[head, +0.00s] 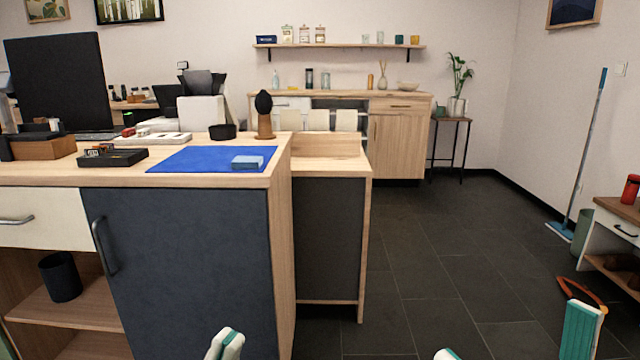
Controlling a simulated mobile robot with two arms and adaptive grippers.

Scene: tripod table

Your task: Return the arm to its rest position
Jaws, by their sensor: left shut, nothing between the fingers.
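My left gripper (226,344) shows at the bottom edge, left of centre, as white fingertips with green backs. It is shut and empty, below and in front of the dark blue cabinet door (185,275). It looks apart from the cabinet, and the rest of the arm is out of frame. A small white and green tip (447,354) at the bottom edge, right of centre, looks like part of my right gripper. Too little of it shows to tell its state.
The counter (283,172) holds a blue mat (200,160) with a light-blue block (248,162), a black tray (112,157) and a wooden stand (265,125). A drawer unit (610,230) stands at right. A teal-and-white object (580,332) is at lower right. The dark floor (430,260) between is clear.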

